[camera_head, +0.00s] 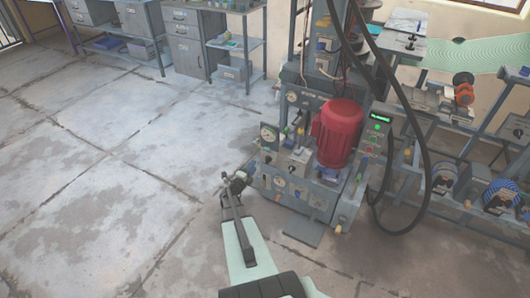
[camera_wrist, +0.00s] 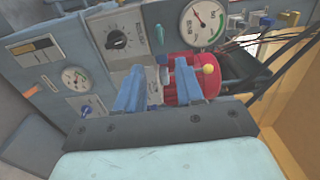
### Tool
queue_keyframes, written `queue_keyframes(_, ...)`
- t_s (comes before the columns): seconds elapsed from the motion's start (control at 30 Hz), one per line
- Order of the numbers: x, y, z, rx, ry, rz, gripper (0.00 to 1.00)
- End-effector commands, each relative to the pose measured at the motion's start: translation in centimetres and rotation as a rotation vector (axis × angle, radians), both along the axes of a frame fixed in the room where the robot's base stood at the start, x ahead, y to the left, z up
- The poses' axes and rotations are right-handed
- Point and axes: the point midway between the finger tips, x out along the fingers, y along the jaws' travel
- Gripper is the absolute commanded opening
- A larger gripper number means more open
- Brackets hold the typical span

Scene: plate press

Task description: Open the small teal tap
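My gripper (camera_wrist: 160,68) shows in the wrist view as two blue-grey fingers standing apart, with no object clearly held between them. In the head view my gripper (camera_head: 236,182) is at the left front side of the press machine (camera_head: 300,150), close to its panel. A small blue knob (camera_wrist: 86,111) is on the panel left of the fingers in the wrist view.
A red motor (camera_head: 337,133) sits on the machine, and its red body (camera_wrist: 182,88) shows behind the fingers. A large gauge (camera_wrist: 203,22) and a black dial (camera_wrist: 116,40) are near. Thick black cables hang at the machine's right. Open floor (camera_head: 100,190) lies left.

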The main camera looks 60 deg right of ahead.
Motion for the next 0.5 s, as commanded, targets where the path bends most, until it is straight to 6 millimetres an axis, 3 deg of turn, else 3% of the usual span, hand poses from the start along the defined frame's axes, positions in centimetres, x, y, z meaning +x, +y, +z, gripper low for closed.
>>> queue_keyframes(0.17, 0.1, -1.3, -0.1, 0.0, -0.01, 0.0, 0.37)
queue_keyframes(0.5, 0.2, -7.1, -0.2, 0.001, -0.009, 0.001, 0.37)
